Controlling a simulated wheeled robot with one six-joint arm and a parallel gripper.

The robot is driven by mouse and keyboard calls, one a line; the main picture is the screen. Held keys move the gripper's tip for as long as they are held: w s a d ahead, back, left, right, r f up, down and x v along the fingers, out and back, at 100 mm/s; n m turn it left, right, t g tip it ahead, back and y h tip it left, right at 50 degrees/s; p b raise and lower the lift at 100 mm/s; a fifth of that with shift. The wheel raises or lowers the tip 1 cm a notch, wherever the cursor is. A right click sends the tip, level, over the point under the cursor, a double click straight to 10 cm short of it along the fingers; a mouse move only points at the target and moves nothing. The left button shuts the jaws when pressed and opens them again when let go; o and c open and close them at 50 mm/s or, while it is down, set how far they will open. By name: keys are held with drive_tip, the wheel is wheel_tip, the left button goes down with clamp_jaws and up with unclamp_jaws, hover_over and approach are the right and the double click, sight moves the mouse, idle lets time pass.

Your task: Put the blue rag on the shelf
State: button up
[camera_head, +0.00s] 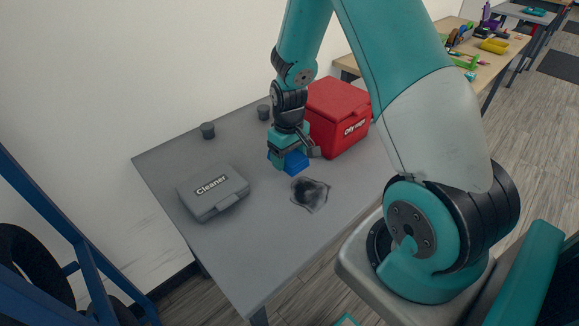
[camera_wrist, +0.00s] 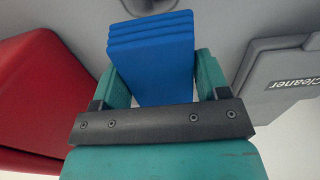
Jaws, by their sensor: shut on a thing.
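The blue rag (camera_head: 291,162) is a folded, layered block on the grey table (camera_head: 240,250), between the grey case and the red box. My gripper (camera_head: 290,158) is over it with its jaws shut on it. In the wrist view the blue rag (camera_wrist: 152,60) sits between the two teal fingers of my gripper (camera_wrist: 153,80). I cannot tell whether the rag touches the table. No shelf is clearly identifiable; a blue metal frame (camera_head: 85,250) stands at the left with dark tyres.
A grey case marked Cleaner (camera_head: 212,192) lies left of the rag. A red box (camera_head: 338,115) stands close on the right. A dark-stained rag (camera_head: 310,194) lies in front. The table's front left is clear.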

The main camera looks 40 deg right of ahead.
drive_tip(key=shift+f, duration=2.25)
drive_tip(key=shift+f, duration=0.2)
drive_tip(key=o, duration=0.9)
drive_tip(key=shift+r, duration=0.1)
